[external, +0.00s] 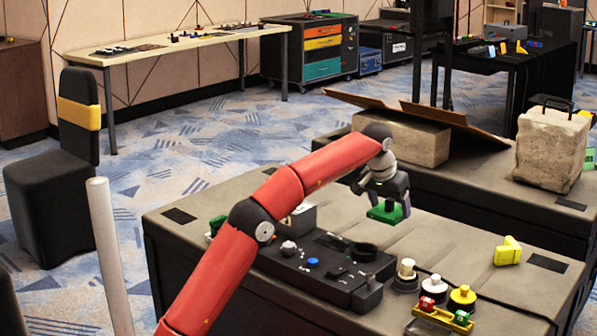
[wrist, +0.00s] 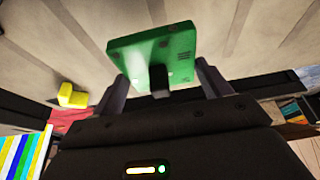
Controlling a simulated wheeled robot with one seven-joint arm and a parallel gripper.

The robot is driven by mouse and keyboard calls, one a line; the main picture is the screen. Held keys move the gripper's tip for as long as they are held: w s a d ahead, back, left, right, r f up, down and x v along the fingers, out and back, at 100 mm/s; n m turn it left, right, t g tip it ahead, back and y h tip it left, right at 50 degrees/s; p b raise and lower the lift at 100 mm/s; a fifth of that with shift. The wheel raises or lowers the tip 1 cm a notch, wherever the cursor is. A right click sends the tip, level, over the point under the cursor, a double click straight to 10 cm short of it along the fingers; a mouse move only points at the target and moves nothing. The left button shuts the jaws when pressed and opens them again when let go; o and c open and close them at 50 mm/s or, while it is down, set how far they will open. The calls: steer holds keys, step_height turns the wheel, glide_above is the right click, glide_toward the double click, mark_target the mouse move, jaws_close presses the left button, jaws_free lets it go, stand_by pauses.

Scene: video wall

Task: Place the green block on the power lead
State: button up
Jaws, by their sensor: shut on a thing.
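The green block (external: 386,212) is a flat green piece, held in the air above the grey table, right of the black control panel. In the wrist view the green block (wrist: 155,55) shows close up, with small dark marks on its face. My gripper (external: 388,199) is shut on it; in the wrist view my gripper (wrist: 162,84) has one dark finger on each side of it. A short dark part shows between the fingers at the block's near edge. I cannot pick out the power lead for certain in either view.
A black panel (external: 322,268) with knobs and buttons lies left of the block. Several round knobs stand near the table's front, by a yellow rack (external: 440,318). A yellow piece (external: 508,251) lies to the right. The tabletop behind the knobs is mostly clear.

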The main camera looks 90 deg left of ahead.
steer(key=shift+r, duration=0.3)
steer(key=s+a+n+g+y, duration=0.15)
steer(key=s+a+n, duration=0.35)
steer(key=s+a, duration=1.2)
steer(key=s+a+f+n, duration=0.1)
steer(key=s+a, duration=0.1)
steer(key=s, duration=0.3)
steer(key=s+a+n+g, duration=0.1)
steer(key=s+a, duration=0.2)
steer(key=s, duration=0.2)
steer(key=s+a+f+n+b, duration=0.1)
steer(key=s+a+n, duration=0.1)
steer(key=s, duration=0.3)
steer(key=shift+a+f+g, duration=0.35)
steer(key=shift+f+b, duration=0.65)
steer(key=shift+f, duration=1.2)
steer(key=shift+f, duration=0.1)
steer(key=o, duration=1.2)
steer(key=shift+c, duration=0.2)
